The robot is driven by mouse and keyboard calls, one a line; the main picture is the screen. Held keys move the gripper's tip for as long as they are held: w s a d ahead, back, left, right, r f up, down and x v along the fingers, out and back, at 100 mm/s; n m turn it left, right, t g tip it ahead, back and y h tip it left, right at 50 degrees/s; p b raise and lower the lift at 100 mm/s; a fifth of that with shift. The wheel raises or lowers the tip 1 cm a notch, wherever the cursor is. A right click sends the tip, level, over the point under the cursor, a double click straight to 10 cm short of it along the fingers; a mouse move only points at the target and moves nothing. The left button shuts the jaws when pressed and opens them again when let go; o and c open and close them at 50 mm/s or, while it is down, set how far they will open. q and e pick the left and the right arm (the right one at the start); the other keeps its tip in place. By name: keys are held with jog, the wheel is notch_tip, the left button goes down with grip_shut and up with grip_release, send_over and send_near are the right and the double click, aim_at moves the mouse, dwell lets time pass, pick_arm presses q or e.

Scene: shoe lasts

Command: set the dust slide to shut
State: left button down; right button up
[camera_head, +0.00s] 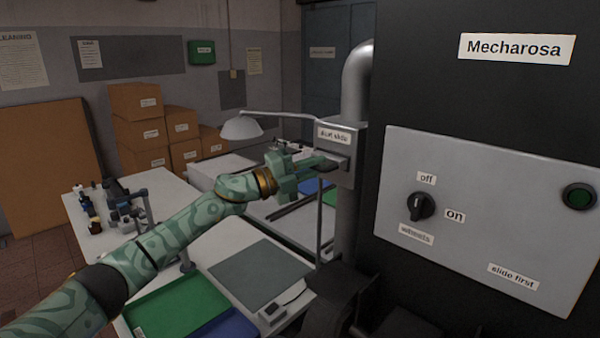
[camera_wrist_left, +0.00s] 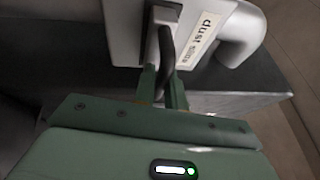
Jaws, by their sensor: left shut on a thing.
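The dust slide (camera_head: 352,142) is a grey box with a "dust slide" label, set in a thick grey pipe beside the dark machine. It also shows at the top of the left wrist view (camera_wrist_left: 126,30). My left gripper (camera_head: 326,164) reaches it from the left, at the front of the box. In the left wrist view its two green fingers (camera_wrist_left: 162,84) are shut on the dark slide handle (camera_wrist_left: 167,50), just under the box. How far the slide plate sits in or out is hard to tell. My right gripper is not in view.
A white table with a green tray (camera_head: 178,308), a grey mat (camera_head: 260,273) and a lamp (camera_head: 241,127) lies below and behind my left arm.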

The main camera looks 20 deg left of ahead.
pick_arm(q)
jog(key=c, duration=1.5)
grip_release()
jog(key=shift+o, duration=0.2)
jog(key=shift+w, duration=0.2)
jog(key=b+v, duration=0.6)
jog(key=v, duration=1)
jog(key=shift+a+f, duration=0.1)
jog(key=shift+a, duration=0.05)
